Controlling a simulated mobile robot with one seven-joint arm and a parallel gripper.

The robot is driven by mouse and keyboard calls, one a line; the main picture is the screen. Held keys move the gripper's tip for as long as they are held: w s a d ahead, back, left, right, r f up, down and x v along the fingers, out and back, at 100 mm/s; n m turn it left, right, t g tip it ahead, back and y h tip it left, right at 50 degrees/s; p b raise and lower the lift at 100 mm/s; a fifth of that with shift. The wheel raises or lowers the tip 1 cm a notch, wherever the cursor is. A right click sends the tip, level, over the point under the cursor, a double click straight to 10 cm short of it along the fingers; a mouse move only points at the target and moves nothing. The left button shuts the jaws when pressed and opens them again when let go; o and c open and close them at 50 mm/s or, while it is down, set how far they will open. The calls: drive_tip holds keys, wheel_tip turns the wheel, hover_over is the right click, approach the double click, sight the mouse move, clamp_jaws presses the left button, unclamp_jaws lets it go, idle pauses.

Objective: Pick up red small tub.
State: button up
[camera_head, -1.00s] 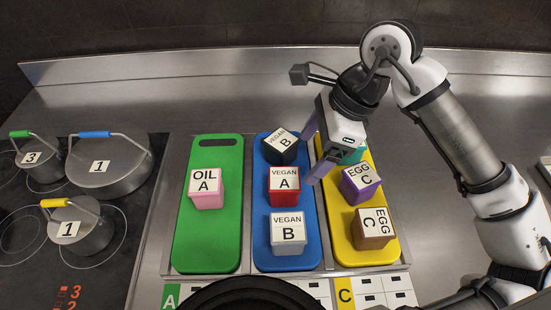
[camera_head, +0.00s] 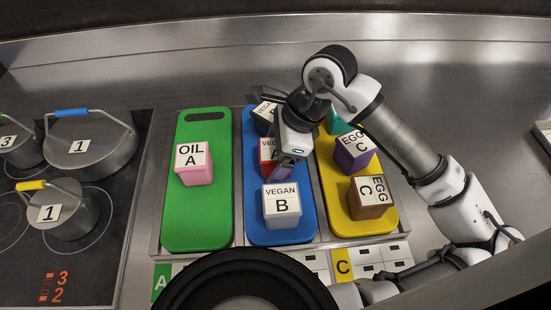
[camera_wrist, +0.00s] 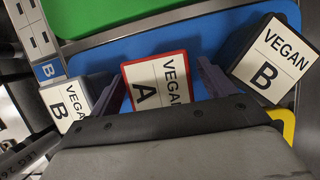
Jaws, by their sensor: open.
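The red small tub (camera_head: 266,150), with a white lid label reading VEGAN A, stands on the blue board (camera_head: 251,208) between a black tub and a white tub. In the head view my gripper (camera_head: 284,172) is over it and hides much of it. In the wrist view the red tub (camera_wrist: 158,82) lies between the two open fingers of my gripper (camera_wrist: 163,95), one on each side. The fingers are apart and hold nothing. How deep they reach beside the tub cannot be told.
A white VEGAN B tub (camera_head: 281,208) and a black VEGAN B tub (camera_head: 264,112) stand close on either side. The green board (camera_head: 196,225) holds a pink OIL A tub (camera_head: 194,165). The yellow board (camera_head: 370,227) holds purple (camera_head: 353,155), brown (camera_head: 371,200) and teal tubs. Pots stand left.

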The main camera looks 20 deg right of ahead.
drive_tip(key=shift+x, duration=0.75)
drive_tip(key=c, duration=1.2)
drive_tip(key=shift+r, duration=0.1)
